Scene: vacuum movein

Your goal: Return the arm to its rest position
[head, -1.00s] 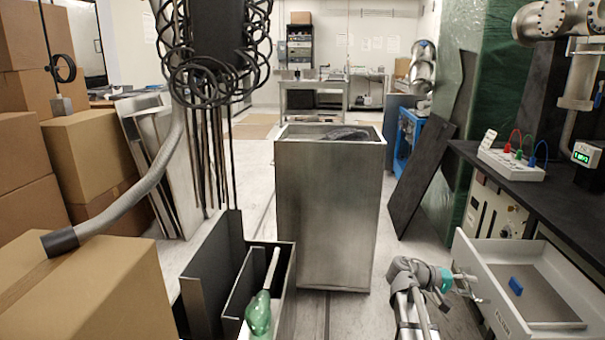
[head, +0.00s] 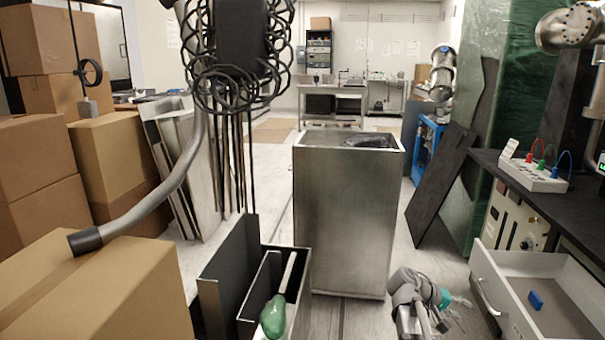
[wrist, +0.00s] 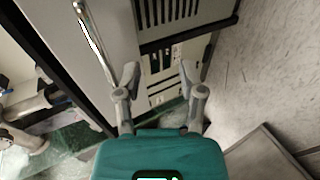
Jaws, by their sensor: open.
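My gripper (head: 456,302) is at the lower right of the head view, low over the floor. It is left of the open drawer (head: 497,328) and apart from it. In the wrist view my gripper (wrist: 160,76) has its two grey fingers spread with nothing between them, in front of its teal body. Beyond the fingers are a light cabinet front with dark slots (wrist: 178,12) and a bright metal handle (wrist: 92,32). My forearm shows only in part in the head view.
A blue block (head: 535,300) lies in the drawer. A tall metal bin (head: 345,225) stands ahead. A narrow open box (head: 303,300) holds a green-ended item (head: 273,316). Cardboard boxes (head: 110,290) fill the left. A dark bench (head: 500,165) stands right.

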